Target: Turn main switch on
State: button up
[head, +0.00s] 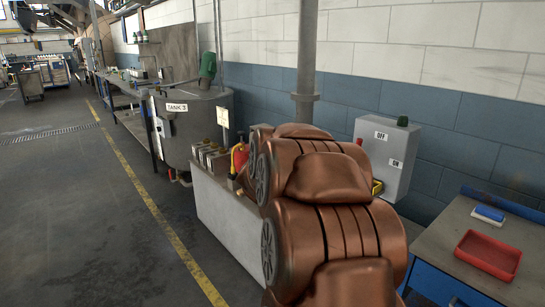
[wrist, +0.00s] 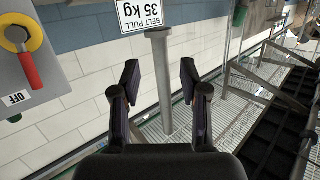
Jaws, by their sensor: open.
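The main switch is on a grey wall box (head: 402,152) with an OFF label at its top and an ON label lower right. In the wrist view, which is upside down, the yellow ring (wrist: 15,37) and red handle (wrist: 30,70) show at the upper left, the handle pointing towards the OFF label. My gripper (wrist: 160,78) is open and empty, apart from the switch, which lies left of it in that view. My arm hides the gripper in the head view.
In the head view, a bench (head: 450,233) with a red tray (head: 488,254) is right of the box. A tank (head: 187,125) stands left; the floor aisle (head: 80,215) is clear.

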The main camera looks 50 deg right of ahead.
jog(key=shift+w+a+f+n+t+y, duration=0.1)
jog(key=shift+w+a+n+t+y, duration=0.25)
jog(key=shift+w+a, duration=0.5)
jog(key=shift+s, duration=0.1)
jog(key=shift+s+d+p, duration=0.15)
jog(key=shift+d+p, duration=0.1)
jog(key=shift+p, duration=0.1)
jog(key=c, duration=0.3)
jog(key=s+d+n+g+h+p, duration=0.1)
jog(key=d, duration=0.1)
jog(key=s+d+n+g+p, duration=0.1)
jog(key=s+d+g+p, duration=0.1)
jog(key=s+d+n+g+h+p, duration=0.1)
jog(key=d+n, duration=0.1)
jog(key=shift+s+d+r+h, duration=0.25)
jog(key=shift+h, duration=0.1)
grip_shut()
jog(key=s+d+n+g+h+p, duration=0.2)
jog(key=s+d+n+g+p, duration=0.3)
jog(key=s+d, duration=0.5)
jog(key=shift+s+d+r+n+p, duration=0.2)
jog(key=shift+d+n+p, duration=0.35)
jog(key=shift+d+p, duration=0.7)
